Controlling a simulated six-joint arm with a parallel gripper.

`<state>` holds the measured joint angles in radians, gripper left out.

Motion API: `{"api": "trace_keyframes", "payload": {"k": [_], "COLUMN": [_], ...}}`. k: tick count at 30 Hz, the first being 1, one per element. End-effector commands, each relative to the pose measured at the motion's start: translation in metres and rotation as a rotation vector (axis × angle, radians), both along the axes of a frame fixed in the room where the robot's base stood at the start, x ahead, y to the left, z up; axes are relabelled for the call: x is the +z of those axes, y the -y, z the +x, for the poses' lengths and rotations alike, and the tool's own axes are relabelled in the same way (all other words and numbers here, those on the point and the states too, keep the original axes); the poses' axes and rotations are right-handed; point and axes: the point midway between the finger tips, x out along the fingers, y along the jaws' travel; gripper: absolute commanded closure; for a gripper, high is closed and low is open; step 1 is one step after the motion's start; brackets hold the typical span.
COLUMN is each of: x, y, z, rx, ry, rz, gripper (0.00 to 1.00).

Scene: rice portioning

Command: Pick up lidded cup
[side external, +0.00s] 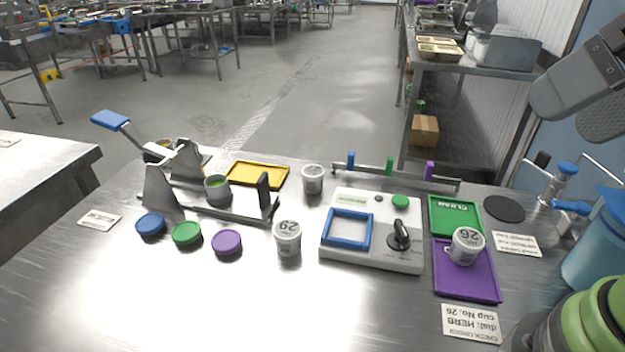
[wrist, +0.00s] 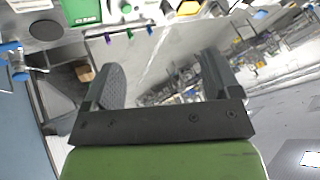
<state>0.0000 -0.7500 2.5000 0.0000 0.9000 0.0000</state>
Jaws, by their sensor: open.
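A white cup marked 29 (side external: 287,239) stands upright at the bench's front middle. A second white cup marked 26 (side external: 466,246) stands on the purple tray (side external: 468,286). A third pale cup (side external: 313,179) stands behind, left of the white device. A small grey cup with green contents (side external: 217,189) sits in the metal stand. I cannot tell for certain which cups have lids. My gripper (wrist: 165,82) is open and empty in the wrist view. In the side view its fingers (side external: 566,108) are at the upper right edge, above the bench and away from all cups.
Blue (side external: 151,224), green (side external: 187,233) and purple (side external: 227,242) discs lie at front left. A white device (side external: 376,262) with a blue frame and black knob is central. A yellow tray (side external: 257,174) and rail with coloured posts (side external: 390,174) lie behind.

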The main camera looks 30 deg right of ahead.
Motion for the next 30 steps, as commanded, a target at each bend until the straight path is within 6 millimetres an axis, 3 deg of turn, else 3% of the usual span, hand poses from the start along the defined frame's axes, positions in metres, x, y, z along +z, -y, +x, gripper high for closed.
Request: {"api": "trace_keyframes", "payload": {"k": [8,13,18,22,26,30], "x": [0.001,0.009,0.016,0.008,-0.014,-0.053], "y": [0.000,0.002,0.005,0.005,0.001,-0.005], "z": [0.001,0.027,0.090,0.145,0.199,0.252], "rx": [0.000,0.009,0.031,0.056,0.087,0.127], "ry": [0.000,-0.014,-0.036,-0.048,-0.059,-0.068], "rz": [-0.001,-0.028,-0.094,-0.146,-0.196,-0.247], "gripper": [0.17,0.17,0.17,0.17,0.17,0.17]}}
